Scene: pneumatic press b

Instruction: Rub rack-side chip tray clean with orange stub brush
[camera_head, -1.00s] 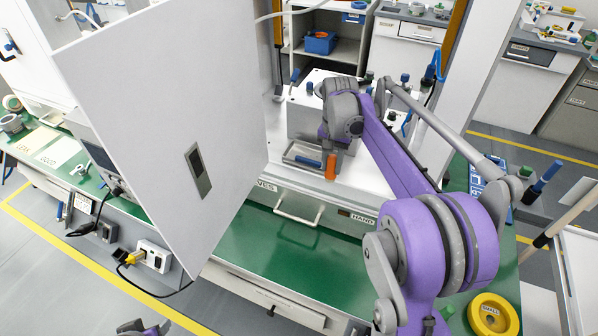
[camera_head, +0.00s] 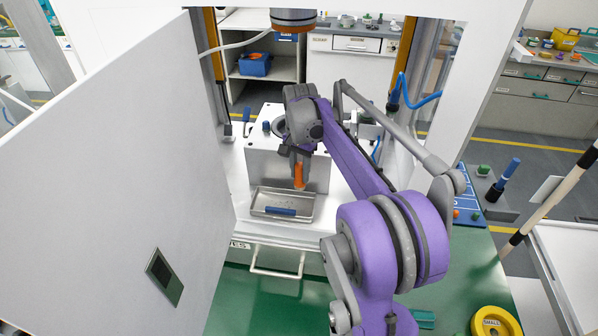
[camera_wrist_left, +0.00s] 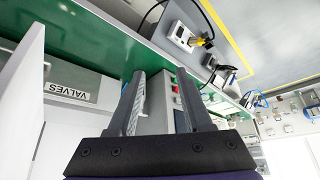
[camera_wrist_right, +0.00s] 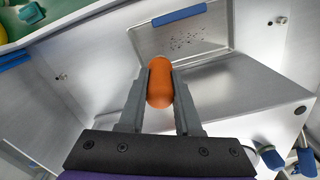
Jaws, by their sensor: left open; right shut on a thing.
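My right gripper (camera_head: 298,160) is shut on the orange stub brush (camera_head: 299,177), which hangs upright near the back of the chip tray (camera_head: 268,200). The tray is a shallow metal pan with a blue grip (camera_head: 280,211) at its front, inside the press. In the right wrist view the orange brush (camera_wrist_right: 160,83) sits between the fingers, and dark chips (camera_wrist_right: 186,41) lie on the tray floor beyond it. I cannot tell whether the brush touches the tray. My left gripper (camera_wrist_left: 160,80) shows only in its wrist view, open and empty.
A large white door panel (camera_head: 110,170) stands open at the left. A metal block (camera_head: 262,150) rises behind the tray, and a press ram (camera_head: 293,18) hangs above. A drawer handle (camera_head: 275,272) projects below, over a green bench top (camera_head: 240,310).

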